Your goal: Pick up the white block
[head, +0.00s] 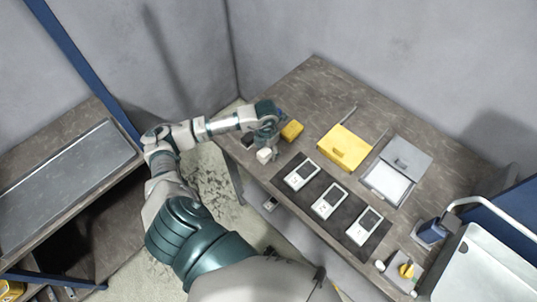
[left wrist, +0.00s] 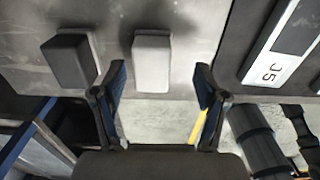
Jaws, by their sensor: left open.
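The white block (head: 264,155) sits on the table near its left front edge. My left gripper (head: 267,136) is just above and behind it in the head view, partly over it. In the left wrist view the white block (left wrist: 151,62) lies ahead, in line with the gap between the spread fingers of my left gripper (left wrist: 160,70). The gripper is open and empty. Whether a finger touches the block I cannot tell. My right gripper is not in view.
A black block (left wrist: 68,62) stands just left of the white block. A yellow block (head: 291,130) is close on the right in the head view. A dark mat (head: 316,189) with three white meters, a yellow case (head: 345,148) and a grey case (head: 407,158) lie further right.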

